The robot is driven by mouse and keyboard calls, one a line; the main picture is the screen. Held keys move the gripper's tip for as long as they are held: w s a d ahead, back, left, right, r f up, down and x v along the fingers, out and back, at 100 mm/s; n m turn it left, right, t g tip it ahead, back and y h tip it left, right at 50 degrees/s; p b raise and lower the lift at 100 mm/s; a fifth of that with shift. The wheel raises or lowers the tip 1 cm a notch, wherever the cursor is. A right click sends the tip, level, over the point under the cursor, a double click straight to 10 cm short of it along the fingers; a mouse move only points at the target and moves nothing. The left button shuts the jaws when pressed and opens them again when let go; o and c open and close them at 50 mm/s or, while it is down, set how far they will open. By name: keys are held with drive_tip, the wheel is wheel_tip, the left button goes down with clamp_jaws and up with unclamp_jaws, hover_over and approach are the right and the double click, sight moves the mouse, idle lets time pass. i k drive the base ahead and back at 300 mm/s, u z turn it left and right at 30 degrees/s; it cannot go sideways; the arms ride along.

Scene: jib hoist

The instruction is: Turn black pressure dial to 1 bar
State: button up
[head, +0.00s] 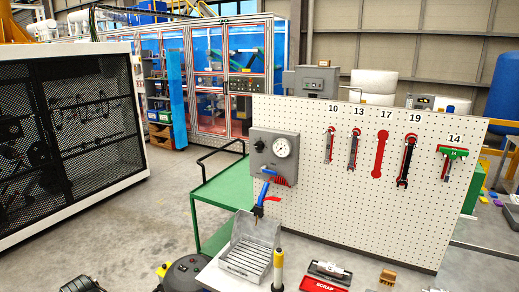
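A grey control box (274,156) is mounted on the left part of the white pegboard. It carries a round white-faced gauge (281,147). A small black dial (260,146) appears to sit on the box just left of the gauge. The dial's marks and the gauge's needle are too small to read. A red fan-shaped mark (281,181) shows under the box. I cannot make out my gripper in the head view, and nothing is touching the box.
A yellow-and-black post (279,268) stands beside the bin. Several wrenches hang to the right. A green cart (215,190) is at left. A black-and-yellow round object (186,274) is at the bottom.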

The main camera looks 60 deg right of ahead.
sight(258, 145)
drive_tip(key=i, duration=0.85)
drive_tip(key=u, duration=0.05)
